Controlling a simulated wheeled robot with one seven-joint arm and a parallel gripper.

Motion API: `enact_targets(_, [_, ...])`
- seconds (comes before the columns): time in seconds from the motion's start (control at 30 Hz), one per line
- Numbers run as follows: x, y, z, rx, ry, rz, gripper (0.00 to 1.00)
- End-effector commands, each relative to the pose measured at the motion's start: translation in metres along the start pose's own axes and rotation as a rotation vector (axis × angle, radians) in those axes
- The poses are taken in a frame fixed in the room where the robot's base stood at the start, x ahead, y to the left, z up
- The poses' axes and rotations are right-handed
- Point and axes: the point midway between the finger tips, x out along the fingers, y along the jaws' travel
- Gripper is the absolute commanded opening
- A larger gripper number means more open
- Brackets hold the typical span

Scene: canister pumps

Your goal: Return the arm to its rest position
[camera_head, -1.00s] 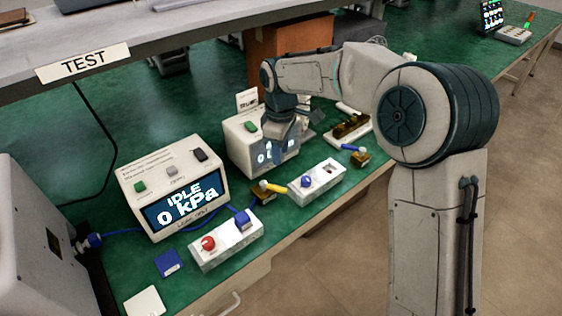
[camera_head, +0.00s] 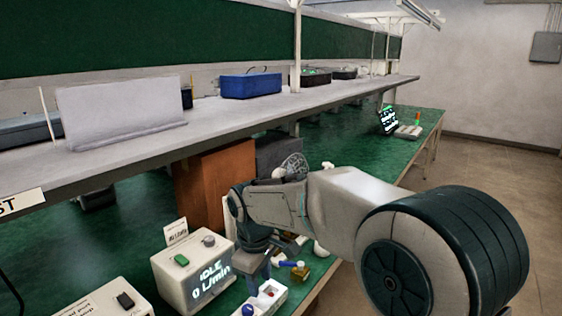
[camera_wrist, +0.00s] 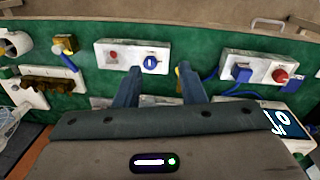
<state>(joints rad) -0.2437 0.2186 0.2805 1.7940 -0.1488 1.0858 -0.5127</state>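My gripper (camera_wrist: 159,68) shows two blue fingers standing well apart in the wrist view, with no object seen held between them. In the head view my gripper (camera_head: 256,267) hangs at the end of the bent arm, just right of the tester box reading IDLE 0 L/min (camera_head: 180,284). It is over the green bench (camera_head: 345,170). A white block with a blue knob (camera_wrist: 135,56) lies beyond the fingertips in the wrist view; whether they touch it cannot be told. It shows partly in the head view (camera_head: 268,297).
A shelf (camera_head: 130,155) runs above the bench behind the arm. A brass piece with a blue lever (camera_head: 301,271) stands right of my gripper. A second white block with a red knob (camera_wrist: 262,68) lies to the right in the wrist view. Open floor (camera_head: 475,185) lies right.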

Motion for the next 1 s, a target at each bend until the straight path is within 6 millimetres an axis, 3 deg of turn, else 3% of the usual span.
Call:
enact_targets(0.03, [-0.007,0.001,0.023,0.075,0.003,0.016,0.36])
enact_targets(0.3, [-0.023,-0.008,0.133,0.49,0.043,0.065,0.36])
enact_targets(0.5, [-0.02,-0.034,0.205,0.798,0.097,0.076,0.36])
enact_targets(0.6, [-0.014,-0.048,0.231,0.928,0.125,0.074,0.36])
enact_targets(0.8, [-0.005,-0.066,0.259,1.084,0.165,0.065,0.36])
enact_targets(1.0, [-0.003,-0.07,0.264,1.112,0.171,0.062,0.36])
